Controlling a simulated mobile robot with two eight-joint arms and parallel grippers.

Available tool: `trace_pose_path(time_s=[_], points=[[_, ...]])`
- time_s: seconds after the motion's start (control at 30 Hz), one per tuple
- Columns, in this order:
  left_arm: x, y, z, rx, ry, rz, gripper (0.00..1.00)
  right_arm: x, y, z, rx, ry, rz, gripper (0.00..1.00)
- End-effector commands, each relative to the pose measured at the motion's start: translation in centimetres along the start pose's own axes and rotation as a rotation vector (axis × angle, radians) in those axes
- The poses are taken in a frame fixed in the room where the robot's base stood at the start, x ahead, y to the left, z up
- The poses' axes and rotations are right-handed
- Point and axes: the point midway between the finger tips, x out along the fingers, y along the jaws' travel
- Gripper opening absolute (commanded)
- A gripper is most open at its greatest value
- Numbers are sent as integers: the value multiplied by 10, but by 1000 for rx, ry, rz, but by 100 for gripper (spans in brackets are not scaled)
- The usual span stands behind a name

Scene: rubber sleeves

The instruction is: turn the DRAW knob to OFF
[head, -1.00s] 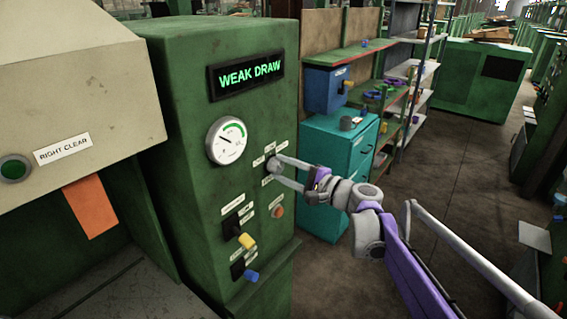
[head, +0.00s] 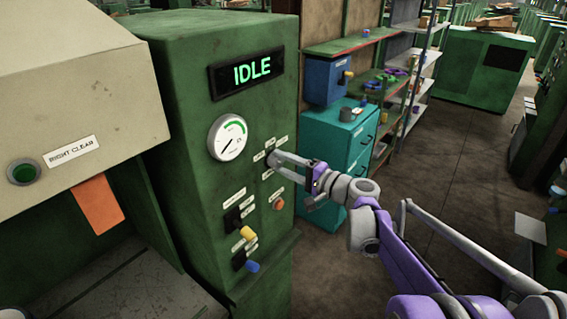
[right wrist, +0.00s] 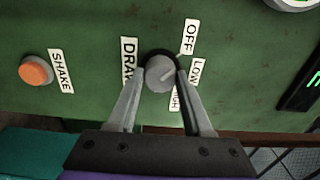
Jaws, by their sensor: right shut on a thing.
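The DRAW knob (right wrist: 160,74) is a round grey knob on the green cabinet front, with the labels DRAW, OFF, LOW and HIGH around it in the right wrist view. A pale line on its face points up and right, toward the OFF and LOW side; its exact setting is hard to tell. My right gripper (right wrist: 160,88) is shut on the knob, one finger on each side. In the head view my right gripper (head: 274,163) reaches the panel from the right and mostly hides the knob. The display (head: 246,74) reads IDLE. My left gripper is not in view.
A round gauge (head: 228,138) is above and left of the knob. An orange SHAKE button (head: 278,203), a yellow knob (head: 247,232) and a blue knob (head: 252,266) are lower on the panel. A teal cabinet (head: 325,145) stands behind my right arm.

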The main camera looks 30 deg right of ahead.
Motion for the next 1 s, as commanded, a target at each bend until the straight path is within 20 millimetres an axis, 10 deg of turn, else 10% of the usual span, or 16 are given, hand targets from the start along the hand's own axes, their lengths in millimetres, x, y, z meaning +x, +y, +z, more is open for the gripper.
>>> trace_pose_path(time_s=[0.17,0.2,0.37,0.73,1.0], points=[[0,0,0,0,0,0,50,0,0,0,-1,1,0,0],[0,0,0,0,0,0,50,0,0,0,-1,1,0,52],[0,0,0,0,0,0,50,0,0,0,0,1,0,80],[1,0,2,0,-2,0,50,-6,1,-1,1,3,1,80],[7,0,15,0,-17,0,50,-55,3,-1,1,6,3,80]])
